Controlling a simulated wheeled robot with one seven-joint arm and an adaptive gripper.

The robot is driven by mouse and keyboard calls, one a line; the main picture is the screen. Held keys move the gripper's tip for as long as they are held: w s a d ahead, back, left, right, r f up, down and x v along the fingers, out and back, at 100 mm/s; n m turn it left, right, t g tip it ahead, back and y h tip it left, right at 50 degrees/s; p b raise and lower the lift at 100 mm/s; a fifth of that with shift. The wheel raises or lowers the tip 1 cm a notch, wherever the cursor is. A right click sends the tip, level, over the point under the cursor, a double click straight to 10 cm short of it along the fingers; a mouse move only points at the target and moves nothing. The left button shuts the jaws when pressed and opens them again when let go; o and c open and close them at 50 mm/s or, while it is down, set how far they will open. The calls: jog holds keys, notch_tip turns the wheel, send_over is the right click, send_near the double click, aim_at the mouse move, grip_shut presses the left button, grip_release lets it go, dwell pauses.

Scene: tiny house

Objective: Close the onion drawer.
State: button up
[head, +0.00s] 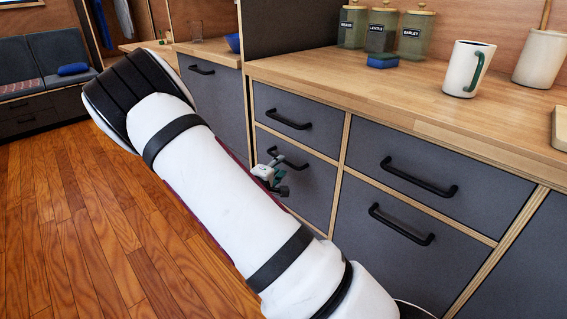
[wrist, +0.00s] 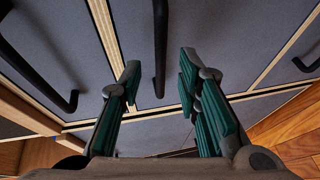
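Grey drawer fronts with black bar handles line the counter. No label shows which drawer holds onions. In the head view the lower left drawer (head: 312,190) has a black handle (head: 290,157), and my gripper (head: 270,174) is close in front of it. The visible fronts look flush with the cabinet; my arm hides part of the lower left one. In the wrist view my gripper (wrist: 160,78) is open, its two green-padded fingers apart and empty. A black handle (wrist: 160,45) shows between and beyond the fingertips; contact cannot be told.
The wooden counter (head: 400,97) above holds jars (head: 381,30), a blue sponge (head: 382,61), a white mug (head: 469,68) and a white crock (head: 541,57). More handled drawers (head: 405,222) lie to the right. The wooden floor (head: 60,230) at left is clear.

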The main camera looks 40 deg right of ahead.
jog(key=v, duration=0.6)
jog(key=shift+s+a+r, duration=0.1)
dwell(0.3)
